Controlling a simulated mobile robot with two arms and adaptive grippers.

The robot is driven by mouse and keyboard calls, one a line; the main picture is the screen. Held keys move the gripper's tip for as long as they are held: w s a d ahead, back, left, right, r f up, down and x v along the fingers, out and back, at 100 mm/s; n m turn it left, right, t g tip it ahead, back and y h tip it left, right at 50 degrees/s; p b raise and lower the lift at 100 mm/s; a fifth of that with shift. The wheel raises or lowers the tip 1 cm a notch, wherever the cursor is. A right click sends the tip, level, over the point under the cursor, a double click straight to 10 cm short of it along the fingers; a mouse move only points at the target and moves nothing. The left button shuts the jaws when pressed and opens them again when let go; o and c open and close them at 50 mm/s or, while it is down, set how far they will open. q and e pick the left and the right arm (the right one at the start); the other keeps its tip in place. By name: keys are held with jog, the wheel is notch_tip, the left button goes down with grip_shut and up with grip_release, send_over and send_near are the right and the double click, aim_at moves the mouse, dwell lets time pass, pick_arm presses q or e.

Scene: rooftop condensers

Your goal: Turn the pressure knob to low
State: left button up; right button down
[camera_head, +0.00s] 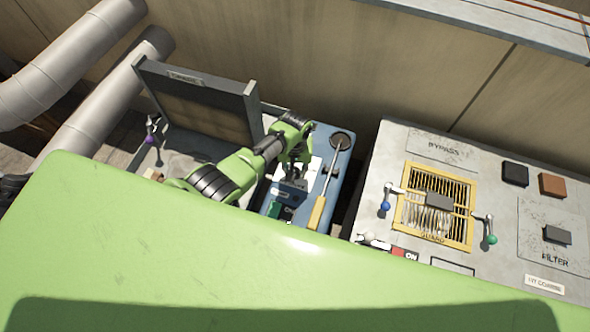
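A blue panel (318,158) stands in the middle, partly covered by my arm. A round black part (342,140) sits at its upper right corner, and I cannot tell whether it is the pressure knob. A lever with a yellow grip (317,212) runs down the panel's right side. My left gripper (291,186) points down over the panel, left of the lever. Its fingers are small and dark, so I cannot tell whether they are open or touching anything. No readable pressure or low marking shows. My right gripper is out of view.
A raised lid (200,103) stands behind my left arm. On the right, a grey unit (480,165) carries a yellow-framed grille (436,205), blue (386,206) and green (491,239) ball handles and a filter plate. Pipes (70,60) run at upper left. My green body hides the foreground.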

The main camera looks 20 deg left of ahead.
pick_arm(q)
jog(key=o, duration=1.1)
notch_tip(320, 180, up, 12)
dwell(0.6)
